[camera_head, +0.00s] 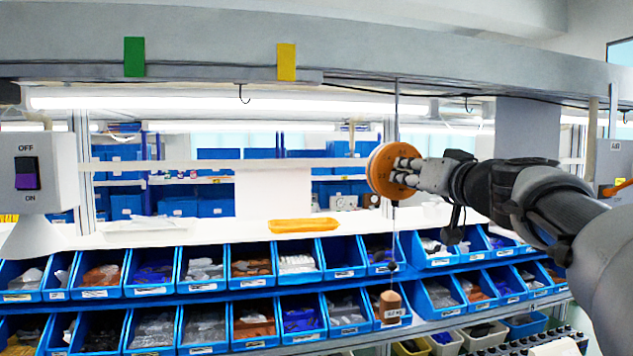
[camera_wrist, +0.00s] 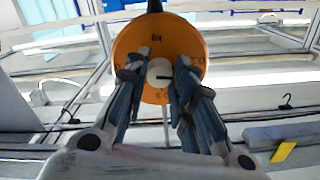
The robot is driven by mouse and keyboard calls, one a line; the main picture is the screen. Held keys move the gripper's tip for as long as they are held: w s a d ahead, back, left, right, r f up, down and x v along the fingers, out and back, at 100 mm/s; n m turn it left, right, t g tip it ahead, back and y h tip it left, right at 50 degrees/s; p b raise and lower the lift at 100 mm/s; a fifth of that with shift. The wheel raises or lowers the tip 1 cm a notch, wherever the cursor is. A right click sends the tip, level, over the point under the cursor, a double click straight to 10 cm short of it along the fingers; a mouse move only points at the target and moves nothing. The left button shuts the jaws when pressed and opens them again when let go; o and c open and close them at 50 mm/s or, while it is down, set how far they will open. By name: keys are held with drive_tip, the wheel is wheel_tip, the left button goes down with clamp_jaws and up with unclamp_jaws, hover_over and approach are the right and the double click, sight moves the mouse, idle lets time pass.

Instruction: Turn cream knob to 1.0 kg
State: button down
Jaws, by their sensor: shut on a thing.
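The orange round dial (camera_head: 379,172) hangs on a thin vertical line under the overhead beam. My gripper (camera_head: 407,172) reaches in from the right. In the wrist view my gripper (camera_wrist: 160,75) has one finger on each side of the knob and is shut on it. The fingers hide part of the dial face.
A brown weight (camera_head: 391,303) with a label hangs below the dial, in front of rows of blue bins (camera_head: 205,270). An orange tray (camera_head: 303,225) lies on the white shelf behind. An OFF/ON switch box (camera_head: 50,172) is at far left. The overhead beam (camera_head: 210,45) runs above.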

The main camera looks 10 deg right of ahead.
drive_tip(key=m+b, duration=0.1)
drive_tip(key=m, duration=0.3)
drive_tip(key=shift+m, duration=0.4)
drive_tip(key=m, duration=0.4)
drive_tip(key=shift+r+b, duration=0.1)
drive_tip(key=shift+b, duration=0.3)
drive_tip(key=m, duration=0.5)
drive_tip(key=shift+r, duration=0.1)
drive_tip(key=m+p, duration=0.1)
drive_tip(key=m, duration=0.3)
drive_tip(key=shift+m+p, duration=0.3)
drive_tip(key=m+p, duration=0.1)
drive_tip(key=m, duration=0.3)
drive_tip(key=shift+r+m+p, duration=0.1)
drive_tip(key=shift+m+p, duration=0.2)
drive_tip(key=shift+p, duration=0.05)
drive_tip(key=m+p, duration=0.2)
drive_tip(key=m, duration=0.2)
drive_tip(key=shift+m, duration=0.3)
drive_tip(key=m+p, duration=0.2)
drive_tip(key=m, duration=0.2)
drive_tip(key=shift+m+p, duration=1.4)
drive_tip(key=shift+m, duration=1)
